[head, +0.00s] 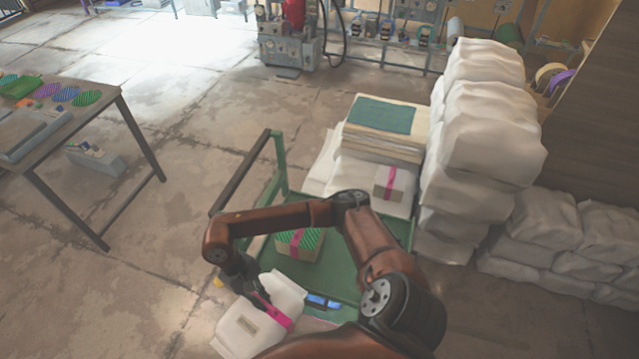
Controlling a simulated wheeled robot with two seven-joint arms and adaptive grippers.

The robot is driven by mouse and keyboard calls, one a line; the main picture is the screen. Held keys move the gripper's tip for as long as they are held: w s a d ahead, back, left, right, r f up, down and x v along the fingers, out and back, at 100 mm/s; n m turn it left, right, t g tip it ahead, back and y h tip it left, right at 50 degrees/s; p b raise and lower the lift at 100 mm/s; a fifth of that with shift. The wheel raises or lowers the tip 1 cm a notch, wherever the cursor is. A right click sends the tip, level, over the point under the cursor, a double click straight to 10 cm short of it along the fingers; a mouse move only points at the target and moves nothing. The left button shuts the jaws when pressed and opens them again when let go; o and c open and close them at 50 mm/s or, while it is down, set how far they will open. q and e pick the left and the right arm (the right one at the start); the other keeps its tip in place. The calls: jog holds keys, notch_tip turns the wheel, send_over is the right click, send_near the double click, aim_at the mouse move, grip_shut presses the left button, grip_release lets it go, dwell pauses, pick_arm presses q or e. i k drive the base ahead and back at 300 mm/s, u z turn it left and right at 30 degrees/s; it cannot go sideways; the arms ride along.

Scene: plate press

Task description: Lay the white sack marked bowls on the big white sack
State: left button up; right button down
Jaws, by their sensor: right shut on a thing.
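A white sack (238,333) with a pink band and a small tan label is at the lower middle, at the cart's near left side. The label is too small to read, so I cannot confirm that it says bowls. My right gripper (256,297) is shut on this sack near its pink band. A larger white sack (348,172) lies flat at the far end of the cart. A smaller pale sack (395,184) with a pink band and label rests on its right part. My left gripper is out of view.
The green cart (345,268) has a dark push bar (240,170) at its left. A green-striped bundle (299,243) with a pink band sits on it. A paper stack (383,130) stands behind the large sack. Piled white sacks (485,130) stand close on the right.

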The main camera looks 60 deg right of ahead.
aim_at(350, 181)
jog(key=u, duration=0.8)
jog(key=i, duration=2.2)
jog(key=z, duration=2.1)
jog(key=i, duration=1.8)
jog(key=z, duration=1.15)
jog(key=i, duration=0.55)
